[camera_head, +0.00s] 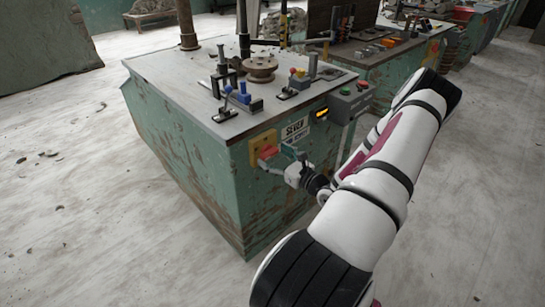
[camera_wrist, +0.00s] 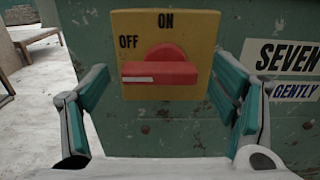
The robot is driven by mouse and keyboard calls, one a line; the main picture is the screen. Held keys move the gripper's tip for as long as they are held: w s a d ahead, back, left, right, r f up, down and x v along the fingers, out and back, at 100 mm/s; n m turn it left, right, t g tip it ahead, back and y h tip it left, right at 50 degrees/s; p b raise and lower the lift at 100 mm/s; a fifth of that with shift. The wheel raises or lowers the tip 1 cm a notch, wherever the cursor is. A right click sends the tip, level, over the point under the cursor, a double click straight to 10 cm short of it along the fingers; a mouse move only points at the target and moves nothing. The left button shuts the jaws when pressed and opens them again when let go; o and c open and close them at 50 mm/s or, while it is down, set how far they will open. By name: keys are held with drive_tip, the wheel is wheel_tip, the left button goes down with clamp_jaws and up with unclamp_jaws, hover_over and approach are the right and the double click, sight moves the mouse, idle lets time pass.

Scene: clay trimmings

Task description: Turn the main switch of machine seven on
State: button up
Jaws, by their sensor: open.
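Machine seven is a worn green cabinet (camera_head: 190,150) with a grey top. Its main switch is a yellow plate (camera_head: 257,141) with a red handle (camera_head: 267,153) on the cabinet's front face. In the wrist view the red handle (camera_wrist: 160,71) lies level, its white mark at the left end, on the OFF side. The yellow plate (camera_wrist: 200,35) reads ON at the top and OFF at the left. My gripper (camera_wrist: 165,90) is open, with one finger on each side of the handle and apart from it. In the head view my gripper (camera_head: 286,161) is close before the switch.
A SEVEN label (camera_wrist: 288,57) is right of the switch. A small control box (camera_head: 350,102) with red and green buttons hangs at the cabinet's right corner. Levers and a round wheel (camera_head: 260,68) stand on top. More green machines stand behind. The floor at left is mostly clear.

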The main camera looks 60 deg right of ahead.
drive_tip(key=shift+w+d, duration=0.1)
drive_tip(key=shift+w, duration=0.3)
drive_tip(key=shift+c, duration=0.2)
drive_tip(key=c, duration=1.1)
